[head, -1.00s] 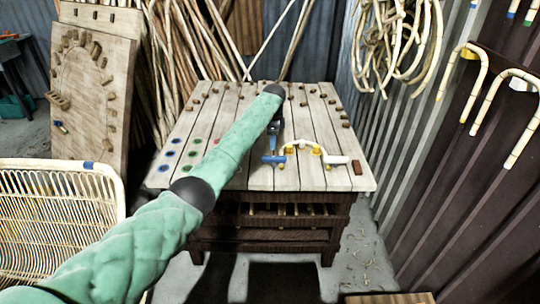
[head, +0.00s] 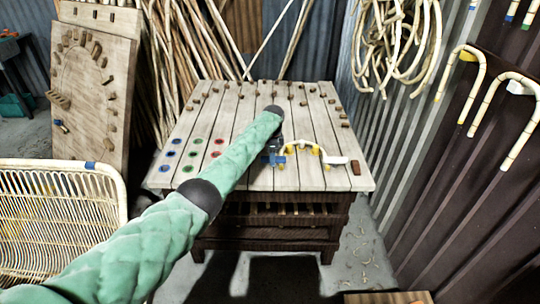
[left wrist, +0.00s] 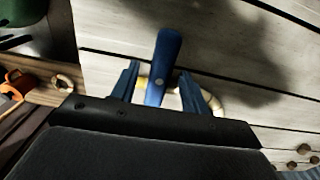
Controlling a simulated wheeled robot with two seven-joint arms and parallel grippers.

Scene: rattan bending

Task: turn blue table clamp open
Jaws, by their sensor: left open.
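The blue table clamp (head: 279,159) is on the slatted table, at the left end of a curved cane piece (head: 297,143) with yellow parts. In the left wrist view, its blue lever (left wrist: 164,60) points up the picture, between the two fingers of my left gripper (left wrist: 158,88). The fingers are open, one on each side of the lever, with a gap visible on both sides. In the head view, my forearm partly hides the left gripper (head: 274,146) above the clamp. The curved cane shows pale behind the fingers in the wrist view. My right gripper is not in view.
A white clamp (head: 336,160) and a red-brown block (head: 356,167) are at the right of the wooden table (head: 240,182). Coloured spots mark its left side, and pegs line its back. A rattan chair (head: 60,205) stands at the left.

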